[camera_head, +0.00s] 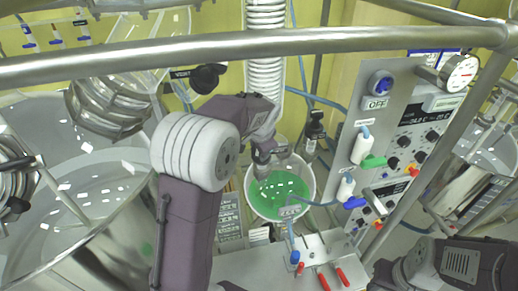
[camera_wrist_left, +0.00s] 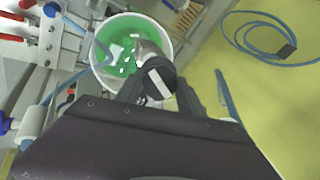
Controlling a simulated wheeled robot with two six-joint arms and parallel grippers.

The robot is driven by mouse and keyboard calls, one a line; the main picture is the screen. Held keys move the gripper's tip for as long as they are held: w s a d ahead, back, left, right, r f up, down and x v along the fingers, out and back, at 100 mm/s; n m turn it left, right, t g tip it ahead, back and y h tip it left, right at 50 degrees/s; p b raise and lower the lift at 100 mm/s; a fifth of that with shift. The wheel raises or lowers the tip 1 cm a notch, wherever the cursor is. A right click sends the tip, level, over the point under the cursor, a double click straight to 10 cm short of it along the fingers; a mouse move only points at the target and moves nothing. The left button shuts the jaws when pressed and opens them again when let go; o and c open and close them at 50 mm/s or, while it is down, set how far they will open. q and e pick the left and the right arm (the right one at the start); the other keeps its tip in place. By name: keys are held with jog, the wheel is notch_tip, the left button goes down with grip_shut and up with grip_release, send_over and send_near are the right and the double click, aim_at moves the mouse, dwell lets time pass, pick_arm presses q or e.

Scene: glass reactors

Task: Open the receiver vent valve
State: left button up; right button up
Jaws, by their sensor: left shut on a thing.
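My left gripper (camera_head: 268,158) reaches down over a white bucket of green liquid (camera_head: 280,192). In the left wrist view its two dark fingers (camera_wrist_left: 160,92) are shut on a round black knob (camera_wrist_left: 158,76) with a white bar across its face. The white bar runs at a slant in that view. I see no label on this knob, and the gripper hides most of it in the head view. A separate black valve handle (camera_head: 208,78) beside a dark "VENT" label (camera_head: 180,73) stands up and left of the gripper, apart from it.
A metal rail (camera_head: 330,40) crosses the top. A grey control panel (camera_head: 385,130) with switches and dials stands at the right. A ribbed white hose (camera_head: 265,75) hangs behind my left gripper. Red-handled clamps (camera_head: 342,276) sit at the front. My right arm shows at lower right.

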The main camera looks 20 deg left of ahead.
pick_arm(q)
jog(key=n, duration=0.4)
jog(key=shift+s+f+g+h, duration=0.2)
jog(key=shift+f+g+h, duration=0.2)
jog(key=shift+c, duration=0.2)
jog(key=n+h, duration=0.1)
jog(key=n, duration=0.3)
jog(key=shift+n, duration=0.3)
jog(key=n, duration=0.4)
jog(key=shift+h, duration=0.4)
jog(key=shift+n+t+h+b, duration=0.3)
jog(key=shift+n+t+b, duration=0.2)
jog(key=shift+n, duration=1.6)
jog(key=o, duration=1.2)
jog(key=shift+c, duration=0.2)
jog(key=shift+o, duration=1.2)
jog(key=shift+w, duration=0.1)
jog(key=shift+w+a+r, duration=0.1)
jog(key=shift+r, duration=0.05)
